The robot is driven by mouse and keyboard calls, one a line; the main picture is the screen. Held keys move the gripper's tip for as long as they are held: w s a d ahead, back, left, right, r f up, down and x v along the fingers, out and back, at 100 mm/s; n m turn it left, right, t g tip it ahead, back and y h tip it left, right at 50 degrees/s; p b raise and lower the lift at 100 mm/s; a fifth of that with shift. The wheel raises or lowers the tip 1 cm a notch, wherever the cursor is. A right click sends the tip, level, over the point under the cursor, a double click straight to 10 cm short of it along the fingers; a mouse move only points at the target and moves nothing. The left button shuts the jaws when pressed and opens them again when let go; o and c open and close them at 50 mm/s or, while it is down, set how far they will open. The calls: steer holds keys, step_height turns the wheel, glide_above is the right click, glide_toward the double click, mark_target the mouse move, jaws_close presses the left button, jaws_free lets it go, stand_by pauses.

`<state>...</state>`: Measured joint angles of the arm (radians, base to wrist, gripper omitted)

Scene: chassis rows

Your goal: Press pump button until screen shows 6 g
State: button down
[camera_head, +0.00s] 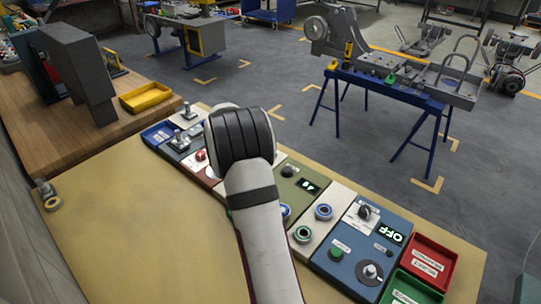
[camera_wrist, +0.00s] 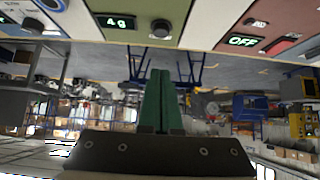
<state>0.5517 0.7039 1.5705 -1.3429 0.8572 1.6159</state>
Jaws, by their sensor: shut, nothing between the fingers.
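The green panel (camera_head: 296,195) lies in the row on the bench, partly hidden behind my arm in the head view. Its screen (camera_head: 308,186) is lit; in the wrist view the screen (camera_wrist: 116,23) reads 4 g. A dark round knob or button (camera_wrist: 160,28) sits beside the screen; I cannot tell whether it is the pump button.
A blue panel (camera_head: 350,257) with an OFF screen and knobs stands to the right, beside red (camera_head: 432,262) and green (camera_head: 408,290) trays. The bench's near left (camera_head: 130,230) is mostly clear.

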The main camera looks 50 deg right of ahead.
steer(key=r, duration=0.1)
glide_above(289, 168)
steer(key=a, duration=0.3)
steer(key=f, duration=0.7)
steer(key=shift+d+f, duration=0.2)
step_height(289, 168, down, 3)
steer(key=shift+a+r, duration=0.15)
steer(key=shift+r, duration=0.05)
steer(key=shift+f, duration=0.5)
